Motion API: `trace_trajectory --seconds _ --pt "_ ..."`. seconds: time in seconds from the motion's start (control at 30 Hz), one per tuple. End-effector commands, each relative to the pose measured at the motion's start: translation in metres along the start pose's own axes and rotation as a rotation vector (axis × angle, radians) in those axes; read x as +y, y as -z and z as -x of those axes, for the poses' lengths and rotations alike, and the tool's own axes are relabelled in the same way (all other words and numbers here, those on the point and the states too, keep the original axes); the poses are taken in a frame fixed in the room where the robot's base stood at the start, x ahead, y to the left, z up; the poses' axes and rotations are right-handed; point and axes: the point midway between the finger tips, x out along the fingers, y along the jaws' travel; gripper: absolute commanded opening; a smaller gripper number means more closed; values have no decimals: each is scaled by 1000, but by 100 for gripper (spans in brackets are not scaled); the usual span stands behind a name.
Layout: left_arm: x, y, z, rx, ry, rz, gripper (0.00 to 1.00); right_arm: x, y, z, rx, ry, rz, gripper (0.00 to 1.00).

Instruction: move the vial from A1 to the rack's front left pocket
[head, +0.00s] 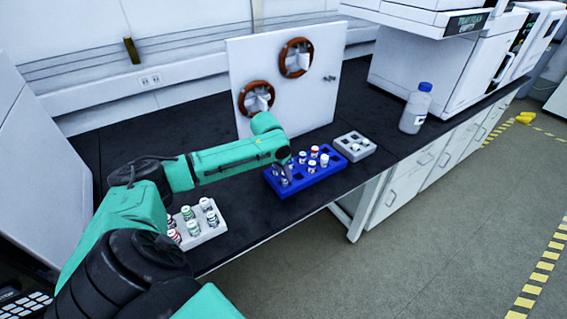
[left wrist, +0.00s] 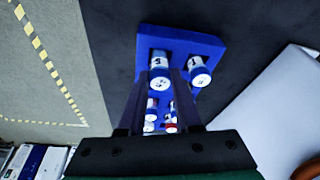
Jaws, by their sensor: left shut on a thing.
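The blue rack (head: 314,181) stands on the black bench, with several capped vials in its pockets. My left gripper (head: 286,171) reaches over the rack's left end. In the left wrist view the left gripper (left wrist: 160,78) is shut on a vial (left wrist: 160,68) with a white cap and blue band, at the rack (left wrist: 150,36). I cannot tell if this vial's base is seated in a pocket. A similar vial (left wrist: 198,73) stands just right of it. More vials show between the fingers lower down. My right gripper is not in view.
A white tray (head: 207,236) with several vials is nearer, at the left. A grey tray (head: 367,151) with pockets is right of the rack. A white panel (head: 320,100) with two round ports stands behind. A blue-capped bottle (head: 415,112) stands at the right. The bench's front edge is close.

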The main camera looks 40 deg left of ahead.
Motion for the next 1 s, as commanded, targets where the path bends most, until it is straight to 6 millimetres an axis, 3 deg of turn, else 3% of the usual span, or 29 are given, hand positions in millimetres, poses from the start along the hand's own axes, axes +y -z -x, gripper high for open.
trace_trajectory --seconds 0.33,0.37,0.43,0.47,0.67,0.77,1.0 --pt "0 -2 -6 -1 1 0 0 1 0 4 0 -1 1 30" --pt "0 -2 -6 -1 1 0 36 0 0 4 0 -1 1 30" --pt "0 -2 -6 -1 1 0 63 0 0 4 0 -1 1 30" --pt "0 -2 -6 -1 1 0 68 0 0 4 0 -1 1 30" --pt "0 -2 -6 -1 1 0 68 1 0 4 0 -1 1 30" --pt "0 -2 -6 -1 1 0 93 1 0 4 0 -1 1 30" --pt "0 -2 -6 -1 1 0 93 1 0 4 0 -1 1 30"
